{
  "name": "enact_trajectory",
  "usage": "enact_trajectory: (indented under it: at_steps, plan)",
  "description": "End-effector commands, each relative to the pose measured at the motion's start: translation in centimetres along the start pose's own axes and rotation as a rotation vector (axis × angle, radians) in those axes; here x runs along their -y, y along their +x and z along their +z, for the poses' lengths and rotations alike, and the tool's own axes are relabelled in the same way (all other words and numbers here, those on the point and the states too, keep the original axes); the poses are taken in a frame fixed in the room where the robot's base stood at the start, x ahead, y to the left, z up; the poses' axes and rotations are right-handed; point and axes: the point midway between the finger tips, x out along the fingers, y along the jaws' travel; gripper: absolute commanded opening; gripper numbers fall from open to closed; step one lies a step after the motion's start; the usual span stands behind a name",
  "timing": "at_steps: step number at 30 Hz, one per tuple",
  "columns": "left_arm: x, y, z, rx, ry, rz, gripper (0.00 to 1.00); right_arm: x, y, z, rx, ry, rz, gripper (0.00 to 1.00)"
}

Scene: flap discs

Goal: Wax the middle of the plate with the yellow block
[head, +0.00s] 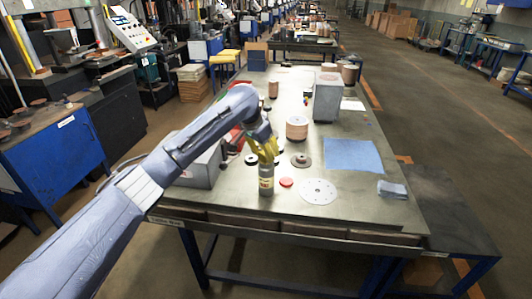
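My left arm reaches in from the left, and its gripper (267,156) points down with yellowish fingers. A pale round plate (318,191) with small holes lies flat on the table, just right of the can. I cannot make out a separate yellow block; the yellow at the gripper is too small to tell apart from the fingers. My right gripper is not in view.
On the table (350,206) a red disc (286,182) lies between can and plate. Behind are a dark disc (301,160), a disc stack (297,128) and a grey box (327,98). A blue cloth (353,154) lies right. The table's front right is mostly clear.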

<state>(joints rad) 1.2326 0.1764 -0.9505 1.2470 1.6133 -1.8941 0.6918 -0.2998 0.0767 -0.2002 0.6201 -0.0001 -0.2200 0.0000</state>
Motion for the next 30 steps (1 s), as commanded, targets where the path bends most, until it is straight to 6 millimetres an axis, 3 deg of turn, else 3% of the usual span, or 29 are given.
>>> enact_trajectory:
  at_steps: [30]
  plan:
    - [0.1,-6.0,-2.5,-0.001,0.000,-0.002,0.06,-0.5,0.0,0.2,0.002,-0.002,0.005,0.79]
